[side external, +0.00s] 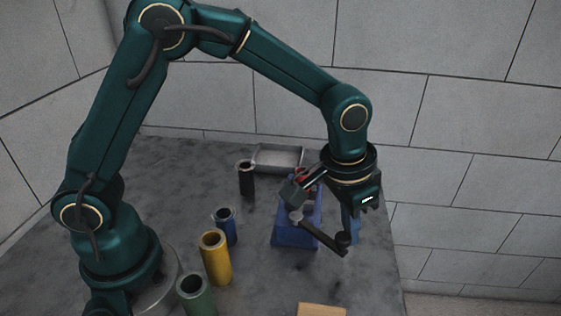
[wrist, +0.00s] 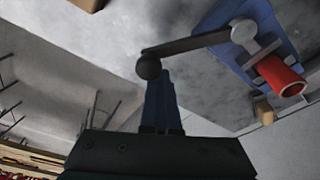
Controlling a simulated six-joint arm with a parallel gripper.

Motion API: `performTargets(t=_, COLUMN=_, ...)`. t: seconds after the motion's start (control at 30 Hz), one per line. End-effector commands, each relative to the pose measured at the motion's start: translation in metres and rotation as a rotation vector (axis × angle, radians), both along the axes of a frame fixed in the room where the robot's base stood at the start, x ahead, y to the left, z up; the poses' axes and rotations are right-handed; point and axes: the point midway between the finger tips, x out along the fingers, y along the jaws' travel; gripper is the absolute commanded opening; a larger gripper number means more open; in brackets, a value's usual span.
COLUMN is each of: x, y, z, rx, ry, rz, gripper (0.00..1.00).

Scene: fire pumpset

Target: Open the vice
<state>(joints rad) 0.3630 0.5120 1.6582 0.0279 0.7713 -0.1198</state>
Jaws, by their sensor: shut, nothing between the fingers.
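The blue vice (side external: 296,232) stands on the table, and its body also shows at the upper right of the wrist view (wrist: 262,22). A red cylinder (wrist: 281,78) sits at the vice; in the side view it is mostly hidden by my wrist. The vice's dark handle arm (side external: 322,234) runs to a round knob (side external: 344,239), also seen in the wrist view (wrist: 148,68). My gripper (side external: 353,230) points down with its blue fingers (wrist: 160,85) shut and empty. The fingertips are close beside the knob; I cannot tell if they touch it.
Black (side external: 246,178), blue (side external: 226,226), yellow (side external: 215,258) and green (side external: 194,294) hollow cylinders stand left of the vice. A grey tray (side external: 278,157) lies behind it. A wooden block (side external: 321,310) is at the front. The table's right edge is near my gripper.

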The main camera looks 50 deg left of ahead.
Motion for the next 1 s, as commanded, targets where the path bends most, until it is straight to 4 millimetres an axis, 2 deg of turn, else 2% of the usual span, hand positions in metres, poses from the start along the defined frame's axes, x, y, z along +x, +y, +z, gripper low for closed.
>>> performTargets(t=0.63, x=-0.020, y=-0.005, z=-0.001, rx=0.003, ry=0.007, rz=-0.002, gripper=0.00)
performTargets(t=1.0, x=-0.021, y=-0.006, z=-0.001, rx=0.003, ry=0.006, rz=-0.001, gripper=0.00)
